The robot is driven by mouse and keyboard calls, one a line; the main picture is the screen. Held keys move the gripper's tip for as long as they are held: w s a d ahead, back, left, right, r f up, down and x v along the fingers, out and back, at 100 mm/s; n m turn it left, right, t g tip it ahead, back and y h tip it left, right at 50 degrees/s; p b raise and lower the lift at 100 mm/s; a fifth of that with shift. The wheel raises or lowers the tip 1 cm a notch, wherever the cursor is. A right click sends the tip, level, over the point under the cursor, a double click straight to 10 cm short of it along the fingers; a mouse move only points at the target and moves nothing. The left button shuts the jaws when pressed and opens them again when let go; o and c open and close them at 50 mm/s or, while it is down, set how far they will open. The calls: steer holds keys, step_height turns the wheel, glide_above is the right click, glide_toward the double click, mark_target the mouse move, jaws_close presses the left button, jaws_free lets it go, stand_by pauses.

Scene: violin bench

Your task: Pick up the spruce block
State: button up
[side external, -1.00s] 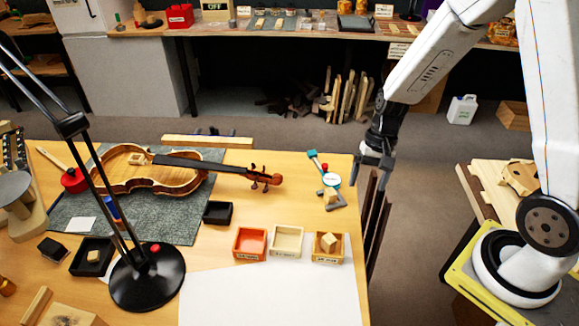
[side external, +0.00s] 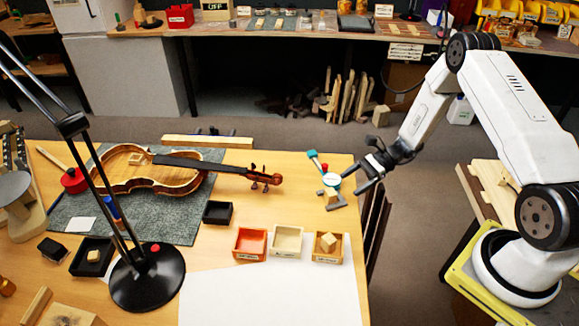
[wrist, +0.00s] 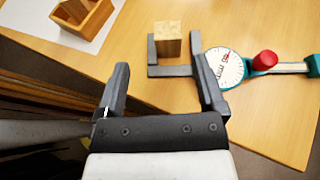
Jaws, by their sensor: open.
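A small pale wood block (side external: 330,196), which looks like the spruce block, sits between the grey jaws of a teal dial caliper (side external: 331,180) near the table's right edge. The block also shows in the wrist view (wrist: 168,40), upright between the caliper's jaws. My gripper (side external: 350,183) is open and empty, just right of the caliper and block. In the wrist view my gripper's (wrist: 161,65) two fingers point toward the block and stand apart from it. The right finger overlaps the dial's left edge in the picture.
A wooden tray (side external: 342,248) holding another small block stands in front, beside a cream tray (side external: 287,241) and an orange tray (side external: 236,243). A violin (side external: 150,172) lies on a mat at left. White paper (side external: 270,290) covers the front.

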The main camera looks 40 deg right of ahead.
mark_target(331, 191)
steer(key=shift+w+d+f+m+t, duration=0.15)
steer(key=shift+d+f+m+t, duration=0.15)
steer(key=shift+d, duration=0.05)
steer(key=shift+x, duration=3.9)
steer(key=shift+r, duration=0.15)
jaws_close()
steer(key=shift+r, duration=0.1)
